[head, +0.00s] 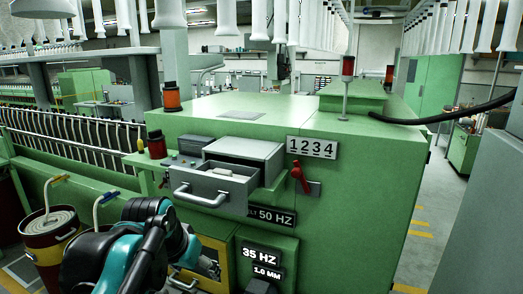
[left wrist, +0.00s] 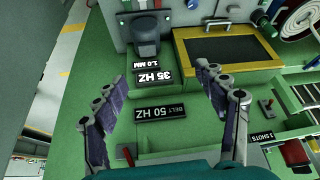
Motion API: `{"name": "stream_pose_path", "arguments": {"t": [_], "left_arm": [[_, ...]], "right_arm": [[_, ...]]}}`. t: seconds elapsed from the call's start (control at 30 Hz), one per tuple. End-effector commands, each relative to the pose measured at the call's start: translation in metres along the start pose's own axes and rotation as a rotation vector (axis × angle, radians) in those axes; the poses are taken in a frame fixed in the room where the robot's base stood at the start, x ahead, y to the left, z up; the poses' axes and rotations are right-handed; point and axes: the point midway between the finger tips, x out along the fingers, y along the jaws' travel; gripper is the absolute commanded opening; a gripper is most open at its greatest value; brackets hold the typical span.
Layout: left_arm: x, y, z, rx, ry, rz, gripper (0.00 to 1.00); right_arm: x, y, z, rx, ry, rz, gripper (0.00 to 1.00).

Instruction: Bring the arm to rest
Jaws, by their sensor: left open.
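My left arm (head: 150,243), teal and black, comes in at the lower left of the head view, in front of the green machine (head: 350,150). Its fingers are hard to make out there. In the left wrist view my left gripper (left wrist: 158,76) has its two dark, jointed fingers spread wide with nothing between them. Behind the gap are the machine's green face and the black BELT 50 HZ plate (left wrist: 160,112), seen upside down. I cannot tell the exact distance to it. My right gripper is not in view.
A grey drawer (head: 210,184) stands pulled out of the machine, close above my left arm. A red lever (head: 300,177) sits right of it. A yellow-framed panel (left wrist: 228,48) is below. A drum (head: 52,235) stands at left. Open floor (head: 425,225) lies to the right.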

Motion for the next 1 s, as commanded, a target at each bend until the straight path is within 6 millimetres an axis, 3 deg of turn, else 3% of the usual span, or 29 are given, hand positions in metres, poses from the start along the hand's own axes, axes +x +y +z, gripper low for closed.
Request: {"name": "stream_pose_path", "arguments": {"t": [0.03,0.3,0.4,0.5,0.67,1.0], "left_arm": [[0.04,0.001,0.037,-0.018,0.012,-0.011,0.72],[0.177,0.005,0.187,-0.129,0.088,-0.069,0.72],[0.218,0.006,0.232,-0.162,0.111,-0.083,0.72],[0.245,0.007,0.262,-0.184,0.129,-0.094,0.72],[0.261,0.008,0.281,-0.2,0.142,-0.101,0.72],[0.26,0.008,0.281,-0.201,0.143,-0.101,0.72]], "right_arm": [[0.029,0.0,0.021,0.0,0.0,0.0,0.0],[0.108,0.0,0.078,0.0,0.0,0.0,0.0],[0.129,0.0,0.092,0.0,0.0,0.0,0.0],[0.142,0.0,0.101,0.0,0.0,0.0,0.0],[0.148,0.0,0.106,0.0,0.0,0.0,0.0],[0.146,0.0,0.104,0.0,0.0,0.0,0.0]]}}
